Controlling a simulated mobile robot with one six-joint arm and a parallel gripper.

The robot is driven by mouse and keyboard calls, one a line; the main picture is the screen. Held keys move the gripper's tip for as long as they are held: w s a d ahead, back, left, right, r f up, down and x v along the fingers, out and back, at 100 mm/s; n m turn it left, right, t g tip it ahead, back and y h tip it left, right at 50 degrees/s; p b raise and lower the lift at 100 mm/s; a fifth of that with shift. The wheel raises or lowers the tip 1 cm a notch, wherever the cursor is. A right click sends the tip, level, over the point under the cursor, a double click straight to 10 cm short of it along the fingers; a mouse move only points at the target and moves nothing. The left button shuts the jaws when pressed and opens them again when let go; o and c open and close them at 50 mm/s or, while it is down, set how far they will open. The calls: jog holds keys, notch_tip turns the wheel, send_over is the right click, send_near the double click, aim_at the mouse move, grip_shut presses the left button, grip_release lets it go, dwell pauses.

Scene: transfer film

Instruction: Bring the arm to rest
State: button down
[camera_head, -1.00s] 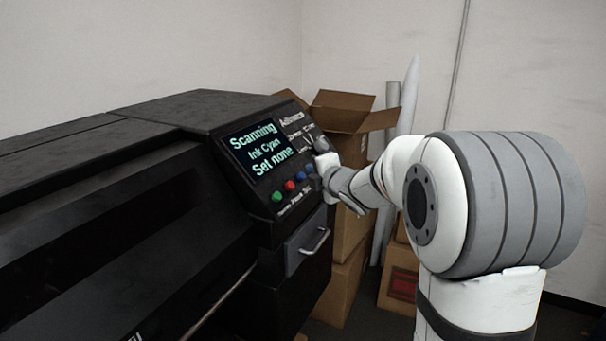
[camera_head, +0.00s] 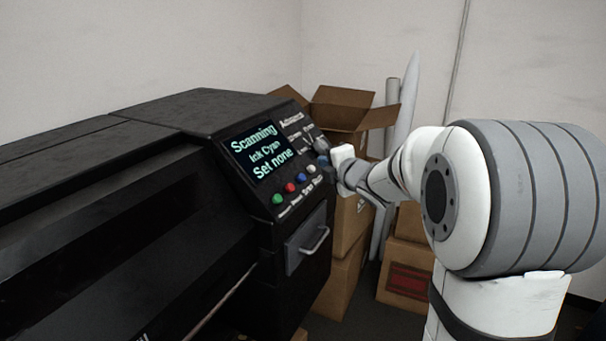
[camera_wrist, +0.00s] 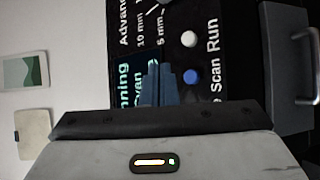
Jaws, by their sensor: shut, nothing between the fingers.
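My gripper (camera_head: 323,160) is at the right end of the black printer's control panel, close to its face. In the wrist view my gripper (camera_wrist: 160,84) shows with its fingers together and nothing between them, in front of the panel. I cannot tell whether the tips touch the panel. The screen (camera_head: 259,152) reads "Scanning, Ink Cyan, Set none". Below it sit green, red, blue and white buttons. The wrist view shows the white button (camera_wrist: 189,39) and the blue button (camera_wrist: 191,77) uncovered beside the fingers.
The black printer (camera_head: 120,200) fills the left side. A drawer with a metal handle (camera_head: 317,241) juts out below the panel. Open cardboard boxes (camera_head: 341,118) and white rolls (camera_head: 403,110) stand behind my arm against the wall.

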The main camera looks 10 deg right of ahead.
dwell(0.5)
jog(key=s+d+f+m+g+h, duration=0.1)
jog(key=s+d+m+g+h, duration=0.15)
jog(key=s+m, duration=0.45)
jog(key=s+d+f+m+g+h, duration=0.1)
jog(key=s+d+f+m+h, duration=0.1)
jog(key=s+m+h, duration=0.35)
jog(key=s+a+f+m+g+y, duration=0.1)
jog(key=s+a+f+m+g, duration=0.1)
jog(key=s, duration=0.6)
jog(key=s+a+f+m+g+y, duration=0.1)
jog(key=s+f+m+g, duration=0.2)
jog(key=s+m, duration=0.2)
jog(key=s+a+f+m+g+y, duration=0.1)
jog(key=s+a+f+m+g, duration=0.1)
jog(key=s, duration=0.9)
jog(key=shift+a+f+m+g+b, duration=0.3)
jog(key=shift+f+m+g, duration=0.35)
jog(key=shift+m, duration=0.3)
